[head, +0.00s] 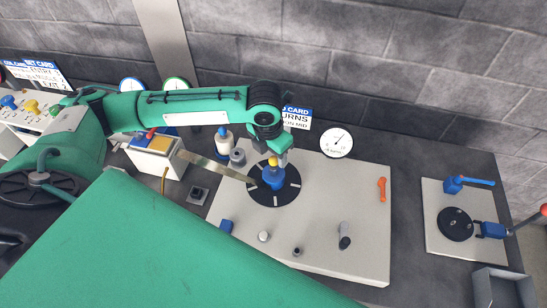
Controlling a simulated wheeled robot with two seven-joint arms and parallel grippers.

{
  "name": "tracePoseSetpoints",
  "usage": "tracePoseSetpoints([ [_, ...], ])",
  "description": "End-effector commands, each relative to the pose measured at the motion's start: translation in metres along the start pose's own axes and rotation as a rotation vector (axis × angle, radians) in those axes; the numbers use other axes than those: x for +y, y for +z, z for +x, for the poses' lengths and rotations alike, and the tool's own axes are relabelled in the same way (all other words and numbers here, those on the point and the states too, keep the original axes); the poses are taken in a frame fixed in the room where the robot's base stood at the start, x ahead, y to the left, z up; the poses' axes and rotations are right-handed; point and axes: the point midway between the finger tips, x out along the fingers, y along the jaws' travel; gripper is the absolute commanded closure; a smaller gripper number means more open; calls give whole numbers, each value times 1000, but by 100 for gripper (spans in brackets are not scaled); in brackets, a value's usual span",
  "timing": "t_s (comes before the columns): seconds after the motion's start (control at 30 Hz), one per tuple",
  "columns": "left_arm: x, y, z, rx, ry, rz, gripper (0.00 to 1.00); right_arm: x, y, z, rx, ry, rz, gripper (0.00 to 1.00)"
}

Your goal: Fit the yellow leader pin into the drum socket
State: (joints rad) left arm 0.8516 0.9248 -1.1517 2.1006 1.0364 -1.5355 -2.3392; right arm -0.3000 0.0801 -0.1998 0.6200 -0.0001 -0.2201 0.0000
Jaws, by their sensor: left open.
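A blue drum (273,179) stands upright on a black disc (289,195) with white marks, set in a light grey plate. A small yellow piece, apparently the leader pin (273,162), shows at the drum's top. I cannot tell whether it is seated, and the socket is hidden. A metallic strip (215,166) runs from a white and yellow feed box (155,156) to the drum's left side. My left gripper (276,153) is open, pointing down just above the yellow piece; its fingertips are partly hidden by its own wrist. My right gripper is not in view.
The light plate (350,215) carries an orange handle (382,188), a grey post (344,236) and small knobs. A second plate (440,245) with blue clamps stands right. An open grey bin (500,288) is at lower right. Gauges and cards stand along the brick wall.

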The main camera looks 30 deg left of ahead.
Motion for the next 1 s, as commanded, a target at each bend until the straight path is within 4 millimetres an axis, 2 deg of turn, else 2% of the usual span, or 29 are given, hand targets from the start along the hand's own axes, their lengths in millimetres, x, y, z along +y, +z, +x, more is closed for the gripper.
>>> tracePoseSetpoints([
  [0.3, 0, 1, -72, -5, 1, 1, 51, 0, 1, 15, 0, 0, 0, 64],
  [0.5, 0, 1, -100, -3, 1, 0, 51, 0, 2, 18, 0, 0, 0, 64],
  [0.7, 0, 0, -108, 0, 1, 1, 51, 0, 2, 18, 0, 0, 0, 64],
  [1.0, 0, 0, -108, 0, 1, 0, 51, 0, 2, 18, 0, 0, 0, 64],
])
